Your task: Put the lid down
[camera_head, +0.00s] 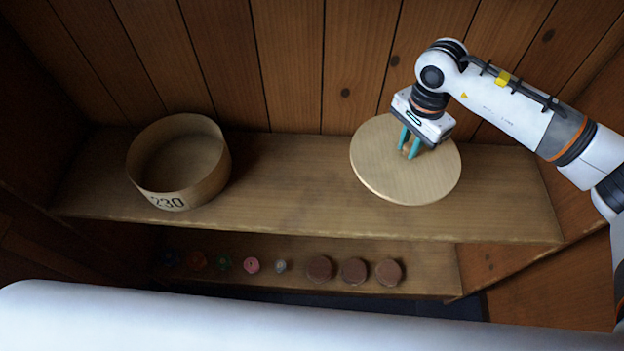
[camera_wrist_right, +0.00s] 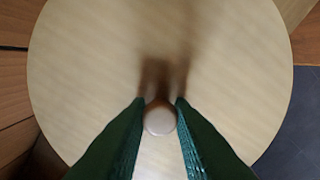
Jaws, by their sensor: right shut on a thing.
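The lid (camera_head: 385,172) is a round, pale wooden disc at the right end of the upper shelf. My right gripper (camera_head: 408,150) is over its middle. In the right wrist view the lid (camera_wrist_right: 90,70) fills most of the picture, and its round knob (camera_wrist_right: 160,119) sits between the fingertips of my right gripper (camera_wrist_right: 160,103), which is shut on it. I cannot tell whether the lid touches the shelf. The round box (camera_head: 212,172), marked 230, stands open at the left of the same shelf. My left gripper is not in view.
The upper shelf (camera_head: 285,195) is bare between the box and the lid. A plank wall (camera_head: 290,70) rises behind it. On the lower shelf (camera_head: 300,246) stand several small coloured spools (camera_head: 251,265) and three brown round pieces (camera_head: 353,271).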

